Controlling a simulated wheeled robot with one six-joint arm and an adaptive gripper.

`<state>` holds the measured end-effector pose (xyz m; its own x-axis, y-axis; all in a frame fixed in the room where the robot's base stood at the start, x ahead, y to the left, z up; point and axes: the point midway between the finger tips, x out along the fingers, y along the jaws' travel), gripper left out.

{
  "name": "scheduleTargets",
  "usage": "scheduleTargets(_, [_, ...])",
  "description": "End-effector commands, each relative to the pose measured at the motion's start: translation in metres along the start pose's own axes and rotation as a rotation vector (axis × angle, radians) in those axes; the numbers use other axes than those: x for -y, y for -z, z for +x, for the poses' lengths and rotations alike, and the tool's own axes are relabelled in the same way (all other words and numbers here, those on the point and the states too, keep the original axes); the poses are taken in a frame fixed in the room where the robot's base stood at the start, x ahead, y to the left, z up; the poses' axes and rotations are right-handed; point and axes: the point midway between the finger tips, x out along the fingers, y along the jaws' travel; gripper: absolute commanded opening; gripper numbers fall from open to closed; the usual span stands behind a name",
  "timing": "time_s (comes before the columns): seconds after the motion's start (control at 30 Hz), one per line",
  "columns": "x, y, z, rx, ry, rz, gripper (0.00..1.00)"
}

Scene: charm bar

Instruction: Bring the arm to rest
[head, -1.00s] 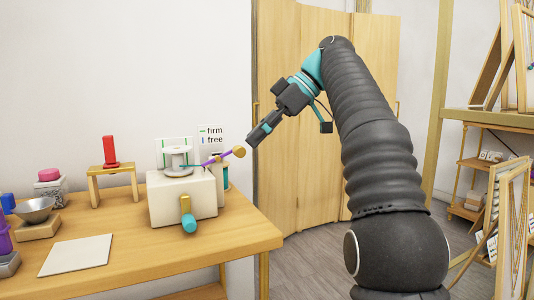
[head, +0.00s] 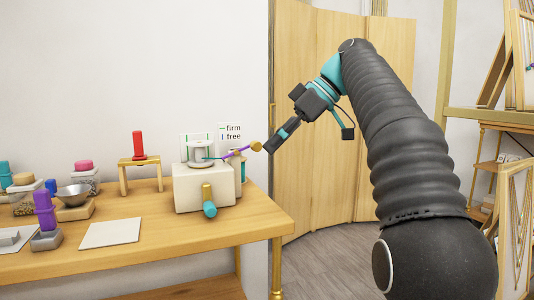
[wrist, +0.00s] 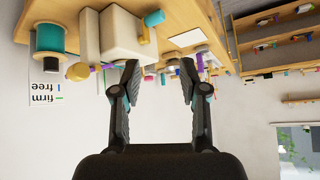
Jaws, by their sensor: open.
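My gripper (head: 281,136) is at the end of my raised arm, in the air just off the right end of the wooden table (head: 262,222). In the wrist view my gripper (wrist: 158,85) has its two fingers apart, with nothing between them. A white block-shaped device (head: 203,190) with a spool on top stands at the table's right end. A purple rod with a tan knob (head: 256,146) sticks out from it towards my gripper. In the head view the knob is close to the fingertips; I cannot tell whether they touch.
A sign reading firm and free (head: 232,132) stands behind the device. A folding wooden screen (head: 310,190) stands behind my arm; shelves are at right.

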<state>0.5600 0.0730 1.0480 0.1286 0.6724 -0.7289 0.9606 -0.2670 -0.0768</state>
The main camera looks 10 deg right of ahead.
Motion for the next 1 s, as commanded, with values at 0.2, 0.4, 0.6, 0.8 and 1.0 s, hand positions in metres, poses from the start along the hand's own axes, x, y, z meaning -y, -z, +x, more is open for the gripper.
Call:
scheduleTargets(0.2, [0.021, -0.014, 0.011, 0.037, -0.079, 0.194, 0.43])
scheduleTargets(0.4, [0.05, -0.052, 0.032, 0.089, -0.209, 0.443, 0.43])
scheduleTargets(0.6, [0.086, -0.108, 0.056, 0.136, -0.35, 0.652, 0.43])
scheduleTargets(0.8, [0.125, -0.177, 0.084, 0.17, -0.501, 0.817, 0.43])
scheduleTargets(1.0, [0.165, -0.253, 0.117, 0.184, -0.65, 0.935, 0.43])
